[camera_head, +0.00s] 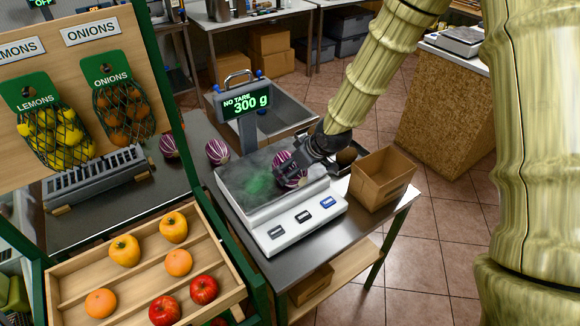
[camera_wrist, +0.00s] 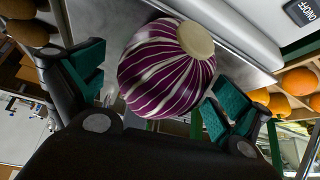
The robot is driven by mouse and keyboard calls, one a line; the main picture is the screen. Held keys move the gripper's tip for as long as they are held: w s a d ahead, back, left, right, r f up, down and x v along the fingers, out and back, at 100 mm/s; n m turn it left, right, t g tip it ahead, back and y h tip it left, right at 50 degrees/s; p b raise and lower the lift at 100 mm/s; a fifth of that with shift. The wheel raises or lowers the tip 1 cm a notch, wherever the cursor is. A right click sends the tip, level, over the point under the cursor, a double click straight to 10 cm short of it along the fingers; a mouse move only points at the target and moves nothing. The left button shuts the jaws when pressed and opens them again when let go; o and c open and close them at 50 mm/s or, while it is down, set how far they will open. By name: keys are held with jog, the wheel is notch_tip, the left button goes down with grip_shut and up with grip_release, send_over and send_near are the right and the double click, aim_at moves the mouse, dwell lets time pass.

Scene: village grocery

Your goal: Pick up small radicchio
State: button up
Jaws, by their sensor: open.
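A purple-and-white striped radicchio (camera_head: 292,178) sits on the plate of the scale (camera_head: 262,172), whose display reads 300 g. My gripper (camera_head: 287,168) is at this radicchio and partly covers it in the head view. In the wrist view the radicchio (camera_wrist: 165,72) lies between my two green-padded fingers, its pale stem end toward the top right. The fingers are open on either side of it, and I cannot tell whether either touches it. Two other radicchios, one nearer (camera_head: 217,151) and one farther left (camera_head: 169,147), lie on the metal counter behind the scale.
An open cardboard box (camera_head: 382,180) stands right of the scale, close to my gripper. The scale's display post (camera_head: 245,118) rises behind the plate. A wooden crate (camera_head: 215,262) with apples, oranges and yellow peppers is at the front left. Tiled floor lies open beyond the counter.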

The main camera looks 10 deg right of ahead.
jog(key=shift+p+x, duration=0.4)
jog(key=shift+x, duration=1.1)
jog(key=shift+c, duration=0.2)
jog(key=c, duration=1.3)
jog(key=shift+r, duration=0.15)
